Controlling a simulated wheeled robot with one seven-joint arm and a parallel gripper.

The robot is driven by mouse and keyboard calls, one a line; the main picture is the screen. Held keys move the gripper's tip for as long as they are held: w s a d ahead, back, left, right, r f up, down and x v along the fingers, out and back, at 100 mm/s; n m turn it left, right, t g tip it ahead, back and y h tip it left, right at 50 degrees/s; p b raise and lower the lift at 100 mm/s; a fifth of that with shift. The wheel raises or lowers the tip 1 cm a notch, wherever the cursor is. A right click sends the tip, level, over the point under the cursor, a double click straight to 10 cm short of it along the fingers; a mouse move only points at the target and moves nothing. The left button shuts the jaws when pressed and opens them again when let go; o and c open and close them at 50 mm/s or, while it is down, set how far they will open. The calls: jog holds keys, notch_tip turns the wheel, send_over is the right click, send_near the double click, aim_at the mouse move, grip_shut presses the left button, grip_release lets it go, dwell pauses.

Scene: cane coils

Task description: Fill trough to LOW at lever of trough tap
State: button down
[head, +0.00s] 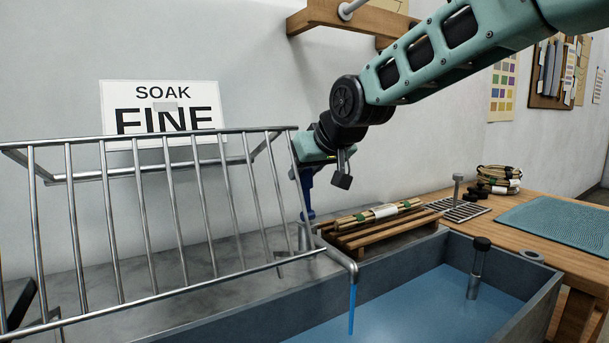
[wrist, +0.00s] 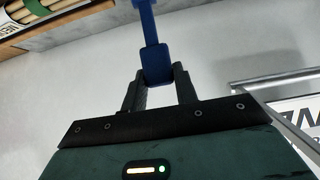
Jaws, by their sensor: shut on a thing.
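The trough tap's blue lever (head: 306,190) stands behind the right end of the metal rack, and it also shows in the wrist view (wrist: 156,62). My gripper (wrist: 157,82) is shut on the lever's blue end; in the head view the fingers are largely hidden behind the rack and arm. The tap's grey spout (head: 343,262) reaches over the trough, and a blue stream of water (head: 352,308) falls from it. The grey trough (head: 548,298) holds blue water (head: 430,300). A dark-capped upright tube (head: 476,270) stands in it. I cannot read a LOW mark.
The metal rack (head: 170,215) spans the left, in front of the lever. A wooden slatted stand (head: 375,235) carries a cane bundle (head: 380,213) behind the trough. The bench at right holds a grille, cane coils and a teal mat (head: 560,225). A sign (head: 163,95) reads SOAK FINE.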

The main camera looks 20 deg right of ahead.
jog(key=shift+r, duration=0.1)
jog(key=c, duration=1.1)
grip_release()
jog(key=p+v, duration=1.4)
jog(key=v, duration=0.3)
jog(key=shift+r, duration=0.2)
jog(key=shift+s+f, duration=0.1)
